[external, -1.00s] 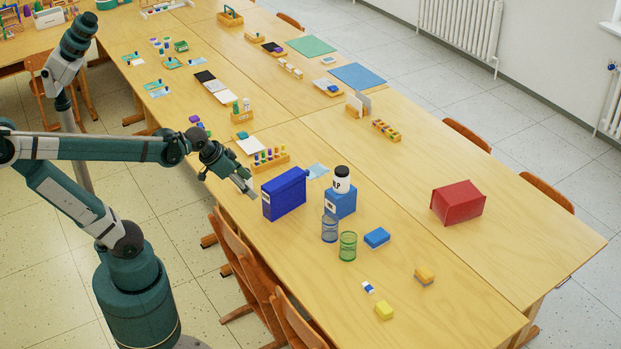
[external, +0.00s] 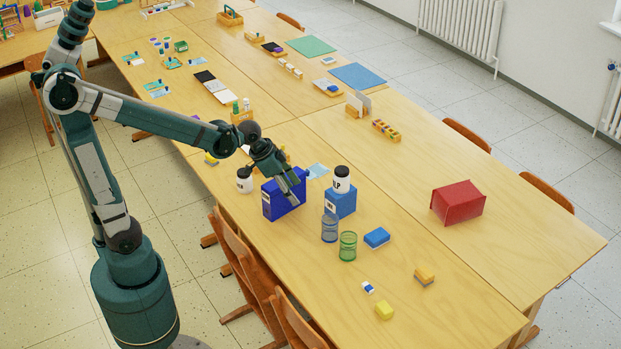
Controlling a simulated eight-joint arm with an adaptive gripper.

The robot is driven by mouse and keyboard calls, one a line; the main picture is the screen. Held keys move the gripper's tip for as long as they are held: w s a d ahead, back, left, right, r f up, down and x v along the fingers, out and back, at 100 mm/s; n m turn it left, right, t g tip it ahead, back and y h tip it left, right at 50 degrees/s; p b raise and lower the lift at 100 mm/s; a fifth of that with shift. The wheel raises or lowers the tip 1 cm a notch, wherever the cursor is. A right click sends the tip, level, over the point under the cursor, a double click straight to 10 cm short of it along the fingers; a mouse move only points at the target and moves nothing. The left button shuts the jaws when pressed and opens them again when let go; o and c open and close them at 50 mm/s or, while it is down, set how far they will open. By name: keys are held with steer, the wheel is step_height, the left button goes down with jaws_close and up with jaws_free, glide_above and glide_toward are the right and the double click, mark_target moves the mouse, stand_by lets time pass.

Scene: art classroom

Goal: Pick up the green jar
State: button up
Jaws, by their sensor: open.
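The green jar (external: 348,246) is an open, see-through green cylinder standing upright on the table. A similar blue cylinder (external: 329,228) stands close beside it, to its upper left. My gripper (external: 292,200) is open and points down and to the right, in front of or above the dark blue box file (external: 275,207). It is up and left of the green jar, apart from it. I cannot tell its exact height or whether it touches the file. Nothing shows between its fingers.
A blue sponge (external: 377,237) lies right of the green jar. A red box (external: 458,202) stands far right. The table's front right is largely clear.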

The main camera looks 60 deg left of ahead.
steer(key=w+d+f+m+g+p, duration=0.1)
steer(key=w+d+f+m+p, duration=0.15)
steer(key=w+d+f, duration=0.5)
steer(key=m+g+h+p, duration=0.1)
steer(key=m+h, duration=0.1)
glide_toward(354, 249)
step_height(354, 249, down, 3)
steer(key=w+a, duration=0.1)
steer(key=w, duration=0.1)
steer(key=shift+d+f+m, duration=0.1)
steer(key=shift+f+m, duration=0.15)
steer(key=shift+f, duration=0.3)
steer(key=shift+x, duration=1.3)
steer(key=shift+b, duration=0.3)
steer(key=shift+b+x, duration=0.8)
steer(key=shift+x, duration=1.8)
steer(key=shift+s, duration=0.1)
